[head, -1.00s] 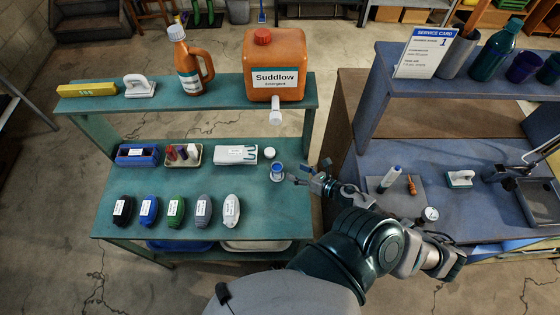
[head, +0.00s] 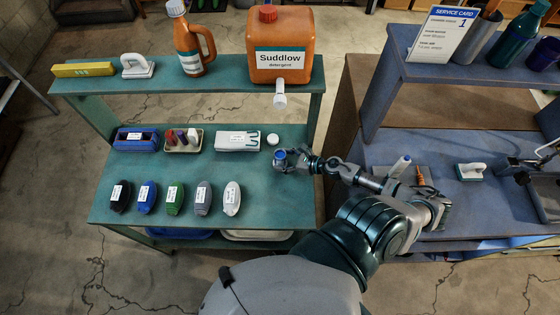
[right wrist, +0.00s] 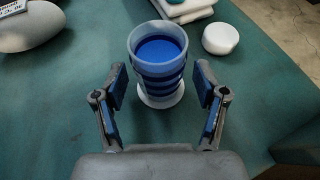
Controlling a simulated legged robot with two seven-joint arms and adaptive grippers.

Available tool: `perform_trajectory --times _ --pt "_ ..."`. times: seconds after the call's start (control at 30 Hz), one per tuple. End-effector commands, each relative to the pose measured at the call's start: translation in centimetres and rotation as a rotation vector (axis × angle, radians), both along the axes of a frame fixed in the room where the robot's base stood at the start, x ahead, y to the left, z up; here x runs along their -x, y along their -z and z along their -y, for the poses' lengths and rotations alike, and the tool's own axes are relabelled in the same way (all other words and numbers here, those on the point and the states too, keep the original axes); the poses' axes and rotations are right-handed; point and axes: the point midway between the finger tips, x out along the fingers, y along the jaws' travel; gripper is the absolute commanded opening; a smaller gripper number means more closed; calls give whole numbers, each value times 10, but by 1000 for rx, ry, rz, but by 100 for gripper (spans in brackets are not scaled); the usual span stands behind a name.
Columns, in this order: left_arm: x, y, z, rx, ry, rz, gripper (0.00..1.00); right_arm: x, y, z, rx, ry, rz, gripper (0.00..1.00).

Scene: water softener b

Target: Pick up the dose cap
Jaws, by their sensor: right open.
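The dose cap appears to be the small clear cup with blue bands and a blue inside (right wrist: 158,62), upright on a white round base on the green bench. In the head view the dose cap (head: 280,155) is at the bench's right side, partly hidden by my gripper. My right gripper (head: 287,160) reaches it from the right. In the right wrist view my right gripper (right wrist: 160,82) is open, one finger on each side of the cup, with gaps between pads and wall. My left gripper is not in view.
A white round lid (head: 273,139) stands close behind the cup. A white-grey box (head: 238,141) is to its left, and several labelled brushes (head: 232,198) are in front left. The orange Suddlow container (head: 285,45) sits on the shelf above, its spout (head: 280,98) overhanging.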

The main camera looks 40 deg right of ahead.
Motion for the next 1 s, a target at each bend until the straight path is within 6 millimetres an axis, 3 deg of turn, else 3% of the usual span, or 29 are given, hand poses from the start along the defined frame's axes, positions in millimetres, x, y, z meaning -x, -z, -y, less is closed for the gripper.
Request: perform_trajectory --times 0.13,0.37,0.63,1.0 --pt "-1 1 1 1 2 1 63 -12 4 -5 2 0 2 72" --pt "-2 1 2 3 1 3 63 -12 4 -9 3 -1 0 72" --pt "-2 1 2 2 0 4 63 -12 4 -7 1 1 1 7" --pt "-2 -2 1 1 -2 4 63 -12 1 -6 1 1 1 3"
